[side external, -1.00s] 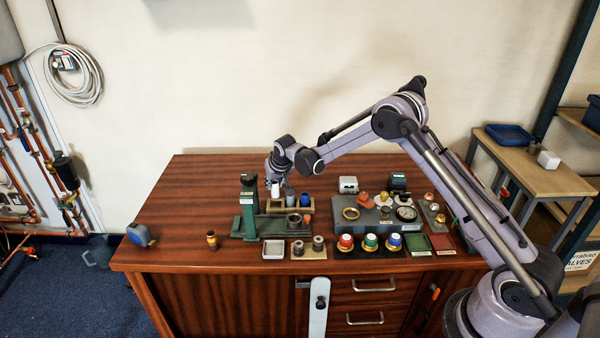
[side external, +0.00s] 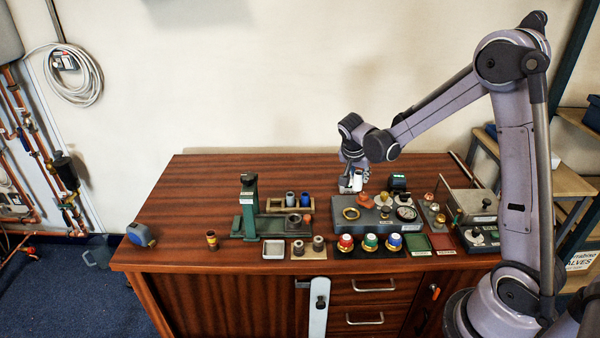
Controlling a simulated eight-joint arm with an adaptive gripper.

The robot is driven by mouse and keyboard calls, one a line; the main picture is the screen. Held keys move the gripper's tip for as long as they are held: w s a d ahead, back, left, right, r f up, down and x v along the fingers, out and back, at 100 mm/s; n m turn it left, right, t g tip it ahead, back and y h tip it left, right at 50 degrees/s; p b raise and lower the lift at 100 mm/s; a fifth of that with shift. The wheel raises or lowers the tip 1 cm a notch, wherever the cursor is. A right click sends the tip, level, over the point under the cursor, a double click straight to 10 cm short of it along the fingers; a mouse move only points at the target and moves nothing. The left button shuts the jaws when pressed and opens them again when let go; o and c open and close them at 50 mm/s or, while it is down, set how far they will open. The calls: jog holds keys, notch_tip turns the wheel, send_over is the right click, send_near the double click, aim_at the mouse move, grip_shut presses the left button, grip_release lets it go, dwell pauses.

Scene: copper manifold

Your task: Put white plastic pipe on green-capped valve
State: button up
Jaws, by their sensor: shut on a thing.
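My gripper (side external: 354,184) is over the back left part of the grey fixture block, shut on the white plastic pipe (side external: 358,181). Only a small white part of the pipe shows, and the fingers hide the rest. The green-capped valve (side external: 370,241) stands at the front of the bench, between the red-capped valve (side external: 345,243) and the blue-capped valve (side external: 393,242). The pipe is above and behind the valves, apart from them.
The grey block (side external: 345,202) carries a brass ring (side external: 351,213), an orange fitting (side external: 366,200) and a gauge (side external: 406,213). A rack (side external: 273,205) with grey and blue pipes stands left, beside a green press (side external: 248,205). The bench's left side is mostly clear.

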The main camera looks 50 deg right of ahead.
jog(key=s+d+r+m+g, duration=0.15)
jog(key=s+m, duration=0.25)
jog(key=s, duration=0.6)
jog(key=s+m+g, duration=0.2)
jog(key=s+m, duration=0.2)
jog(key=s, duration=0.5)
send_over(371, 237)
notch_tip(371, 237, down, 7)
jog(key=shift+d+r, duration=0.1)
jog(key=shift+f, duration=2.05)
jog(key=shift+f, duration=0.1)
jog(key=o, duration=0.9)
